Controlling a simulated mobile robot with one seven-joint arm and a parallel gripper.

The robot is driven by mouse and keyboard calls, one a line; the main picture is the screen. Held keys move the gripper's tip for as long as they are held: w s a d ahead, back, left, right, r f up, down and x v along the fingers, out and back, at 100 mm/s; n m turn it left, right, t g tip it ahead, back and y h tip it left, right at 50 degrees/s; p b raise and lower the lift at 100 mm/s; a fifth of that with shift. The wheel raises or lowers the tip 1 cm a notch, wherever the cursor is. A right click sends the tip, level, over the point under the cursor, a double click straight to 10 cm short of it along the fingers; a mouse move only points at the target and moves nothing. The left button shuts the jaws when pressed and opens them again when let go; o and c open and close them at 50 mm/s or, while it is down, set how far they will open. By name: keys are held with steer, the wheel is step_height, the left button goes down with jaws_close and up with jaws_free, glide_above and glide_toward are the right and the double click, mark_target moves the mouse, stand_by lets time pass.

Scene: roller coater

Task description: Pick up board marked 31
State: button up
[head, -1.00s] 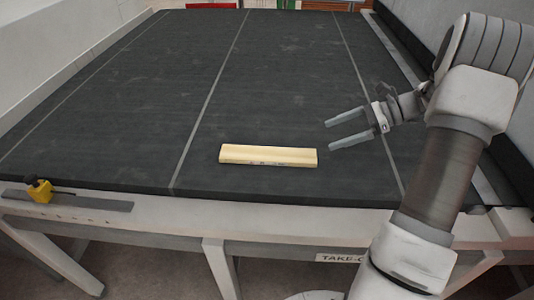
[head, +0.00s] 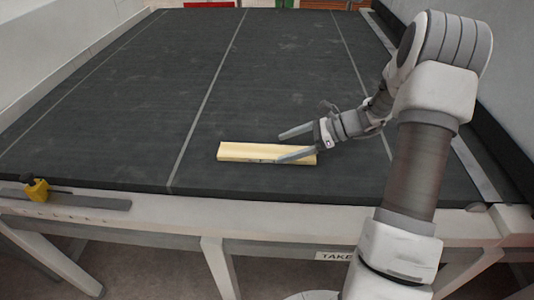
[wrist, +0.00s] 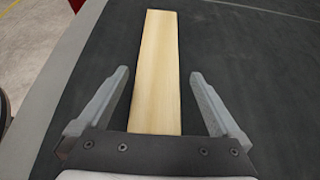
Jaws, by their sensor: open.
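A pale wooden board (head: 245,152) lies flat near the front edge of the dark belt in the head view. I cannot read a number on it. My gripper (head: 281,148) is open over the board's right end, with one finger behind the board and the other across its front side. In the wrist view the board (wrist: 158,70) runs lengthwise between the two open fingers of my gripper (wrist: 156,78). There is a gap on each side, and the near end of the board is hidden by the gripper body.
The dark belt (head: 110,120) around the board is clear. A raised side rail (head: 490,150) runs along the right. A sign (head: 335,255) hangs below the front edge.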

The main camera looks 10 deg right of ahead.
mark_target(269, 152)
steer(key=x, duration=0.3)
steer(key=shift+a+r, duration=0.1)
steer(key=shift+a, duration=0.3)
steer(key=c, duration=1.4)
